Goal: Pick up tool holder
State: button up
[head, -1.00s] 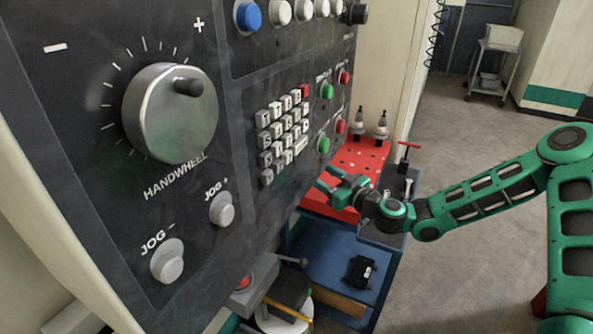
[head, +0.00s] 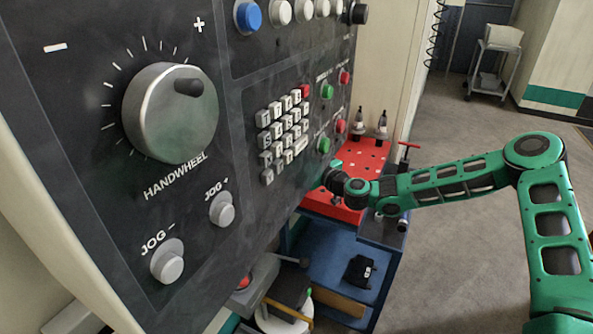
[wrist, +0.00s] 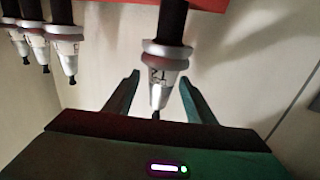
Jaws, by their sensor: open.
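In the wrist view, a tool holder (wrist: 167,55) with a dark shank, a silver collar and a pale tapered end lies in line with the gap of my gripper (wrist: 160,76). My gripper is open, with one finger on each side of the tapered end and visible gaps to both. I cannot tell how deep it sits between them. Several similar tool holders (wrist: 64,48) stand to the left. In the head view, two tool holders (head: 358,121) (head: 382,124) stand at the back of the red rack top (head: 368,155). My fingers are hidden there behind the control panel.
The control panel (head: 226,100) with its handwheel fills the left and overhangs the rack. A black item (head: 361,270) lies on the blue lower shelf (head: 325,265). The floor at right is open.

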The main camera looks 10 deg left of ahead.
grip_shut()
jog(key=shift+f, duration=0.1)
dwell(1.2)
dwell(0.3)
